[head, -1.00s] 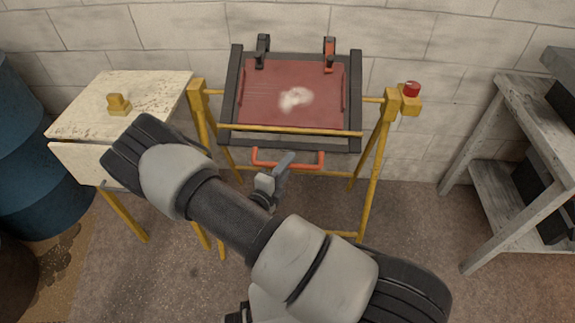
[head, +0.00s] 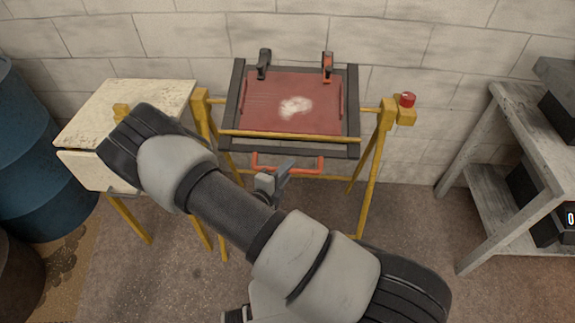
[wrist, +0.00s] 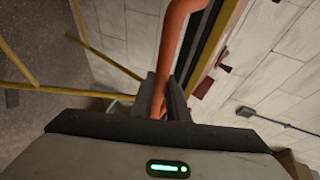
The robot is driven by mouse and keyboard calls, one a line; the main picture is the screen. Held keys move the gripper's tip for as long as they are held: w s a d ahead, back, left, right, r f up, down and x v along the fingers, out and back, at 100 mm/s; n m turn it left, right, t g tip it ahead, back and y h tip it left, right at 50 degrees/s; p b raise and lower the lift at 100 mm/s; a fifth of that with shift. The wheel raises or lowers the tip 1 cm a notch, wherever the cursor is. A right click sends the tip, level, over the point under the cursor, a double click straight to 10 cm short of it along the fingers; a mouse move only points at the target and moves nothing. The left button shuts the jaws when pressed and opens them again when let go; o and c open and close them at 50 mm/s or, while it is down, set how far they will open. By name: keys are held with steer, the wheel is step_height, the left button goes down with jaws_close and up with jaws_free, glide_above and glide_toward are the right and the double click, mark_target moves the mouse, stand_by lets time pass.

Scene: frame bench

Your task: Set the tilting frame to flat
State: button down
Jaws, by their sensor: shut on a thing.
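The tilting frame (head: 232,112) is a dark rectangular frame around a red panel (head: 265,105) with a pale patch. It hangs between yellow legs, tilted with its near edge lower. An orange handle (head: 307,171) sticks out below its near edge. My gripper (head: 278,178) is at this handle. In the wrist view my gripper (wrist: 165,98) is shut on the orange handle (wrist: 176,45), which runs up between the fingers. My arm hides part of the gripper in the head view.
A red button (head: 407,99) tops the right yellow post. A grey shelf (head: 510,110) stands at the right. The floor between is clear.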

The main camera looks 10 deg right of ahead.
steer(key=r+p, duration=0.2)
steer(key=r+g+y+p, duration=0.1)
steer(key=r+p, duration=0.1)
steer(key=r+g+p, duration=0.1)
steer(key=r+p, duration=0.1)
steer(key=p, duration=0.1)
steer(key=shift+s+a+r+n, duration=0.15)
steer(key=shift+s+r+n, duration=0.15)
steer(key=shift+s, duration=0.1)
steer(key=shift+r+p, duration=0.85)
steer(key=shift+p, duration=0.05)
steer(key=shift+w+r, duration=0.1)
steer(key=shift+r, duration=0.15)
steer(key=shift+w+r, duration=0.1)
steer(key=shift+r, duration=0.05)
steer(key=c, duration=2)
jaws_free()
